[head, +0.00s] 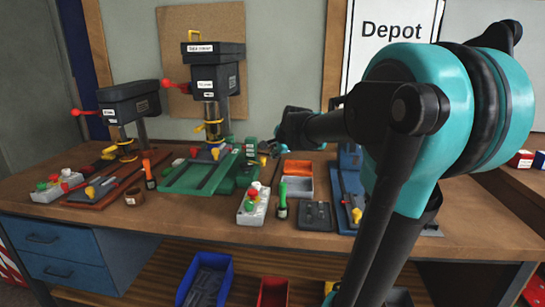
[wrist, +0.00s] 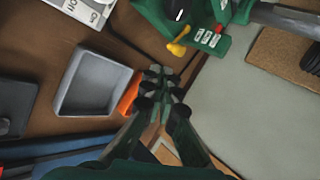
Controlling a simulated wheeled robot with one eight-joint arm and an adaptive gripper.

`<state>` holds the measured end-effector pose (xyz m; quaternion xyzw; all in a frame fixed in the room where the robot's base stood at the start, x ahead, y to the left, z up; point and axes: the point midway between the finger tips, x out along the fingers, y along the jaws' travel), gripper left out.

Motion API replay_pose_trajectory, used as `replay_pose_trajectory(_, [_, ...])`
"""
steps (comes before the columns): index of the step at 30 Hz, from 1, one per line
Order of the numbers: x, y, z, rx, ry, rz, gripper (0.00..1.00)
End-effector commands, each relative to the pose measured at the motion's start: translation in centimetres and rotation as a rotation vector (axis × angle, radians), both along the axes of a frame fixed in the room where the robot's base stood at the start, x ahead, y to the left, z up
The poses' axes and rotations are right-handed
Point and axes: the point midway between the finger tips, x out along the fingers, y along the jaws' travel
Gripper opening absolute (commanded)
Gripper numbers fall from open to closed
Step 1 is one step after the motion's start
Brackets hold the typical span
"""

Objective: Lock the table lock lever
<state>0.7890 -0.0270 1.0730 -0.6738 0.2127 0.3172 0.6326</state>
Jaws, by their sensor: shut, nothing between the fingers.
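A drill press with a dark head (head: 215,82) and a green base (head: 190,178) stands on the workbench. In the wrist view, a yellow-ended lever (wrist: 178,46) sticks out of a green housing (wrist: 150,12) beside small white labels and a red marker (wrist: 219,29). I cannot read the labels or tell for sure that this is the table lock lever. My gripper (head: 277,150) is right of the green machine, above the bench. In the wrist view my gripper (wrist: 160,84) is shut and empty, apart from the yellow lever end.
An orange-and-grey tray (head: 298,180) lies below my gripper. A button box (head: 254,204), a green-handled tool (head: 282,200) and a dark tray (head: 315,215) are in front. A blue machine (head: 350,170) stands to the right, a second drill press (head: 125,105) to the left.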

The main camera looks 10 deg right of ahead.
Motion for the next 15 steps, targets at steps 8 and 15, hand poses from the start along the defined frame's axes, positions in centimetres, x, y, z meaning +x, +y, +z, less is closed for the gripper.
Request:
replay_pose_trajectory(8, [-0.02, 0.01, -0.01, -0.001, 0.000, 0.001, 0.00])
replay_pose_trajectory(15, [0.29, 0.06, -0.31, -0.001, 0.000, 0.001, 0.00])
